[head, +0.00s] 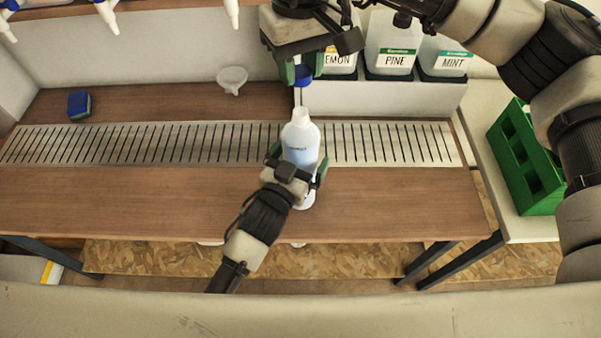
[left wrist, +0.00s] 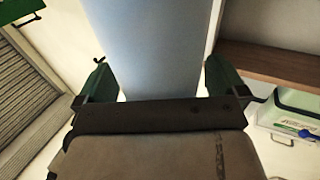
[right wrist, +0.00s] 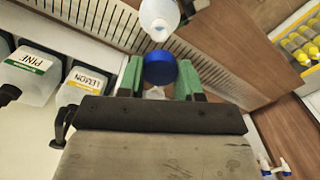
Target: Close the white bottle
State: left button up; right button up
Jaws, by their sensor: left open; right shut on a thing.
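The white bottle (head: 299,145) stands upright near the front of the slotted metal strip, its neck open at the top. My left gripper (head: 296,168) is around its body with the fingers open; in the left wrist view the bottle (left wrist: 150,45) rises between the two fingers. My right gripper (head: 304,76) is shut on a blue cap (head: 303,75) and holds it above and slightly behind the bottle's neck, apart from it. In the right wrist view the blue cap (right wrist: 160,69) is between the green fingertips, with the open bottle mouth (right wrist: 159,30) just beyond.
Drums labelled pine (head: 390,58) and mint (head: 447,63) stand on a white ledge (head: 420,97) behind. A white funnel (head: 232,79) and a blue-green sponge (head: 79,105) lie on the left of the bench. A green crate (head: 524,155) stands at right.

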pick_arm(q)
jog(key=c, duration=1.2)
pick_arm(e)
send_near(300, 138)
jog(key=shift+w+f, duration=0.35)
jog(key=shift+w, duration=0.3)
jog(key=shift+w+f, duration=0.3)
jog(key=shift+w, duration=0.3)
jog(key=shift+f, duration=0.1)
jog(key=shift+f, duration=0.8)
jog(key=shift+f, duration=0.55)
